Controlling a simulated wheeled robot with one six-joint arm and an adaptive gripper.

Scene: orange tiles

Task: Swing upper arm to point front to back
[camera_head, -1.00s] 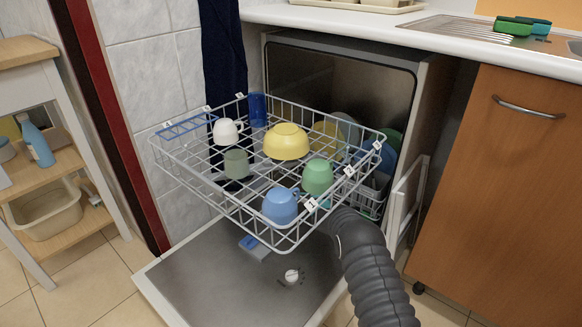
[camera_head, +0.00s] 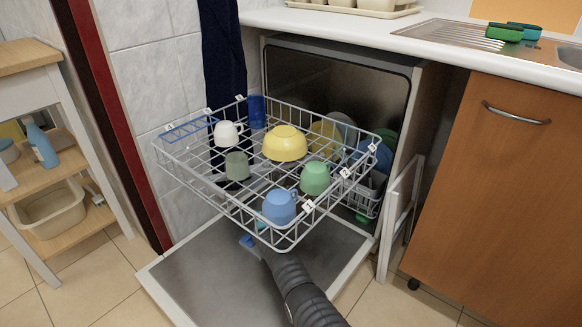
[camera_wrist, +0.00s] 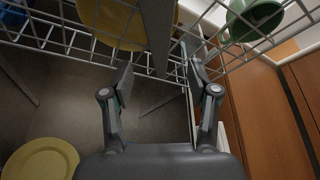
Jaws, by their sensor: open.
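In the wrist view, a flat grey bar that looks like the upper spray arm (camera_wrist: 156,35) hangs under the wire rack and runs from the top edge down toward my gripper. My gripper (camera_wrist: 162,78) is open below the rack, with one finger on each side of the bar's near end. Gaps seem to show on both sides; I cannot tell whether a finger touches it. In the head view, my gripper is hidden under the upper rack (camera_head: 222,200), and I cannot make out the spray arm clearly there.
The pulled-out rack holds a yellow bowl (camera_head: 284,143), a white cup (camera_head: 227,133), a blue cup (camera_head: 279,206) and a green cup (camera_head: 315,178). The open dishwasher door (camera_head: 200,285) lies below. A wooden cabinet (camera_head: 500,190) stands right, a shelf cart (camera_head: 62,165) left.

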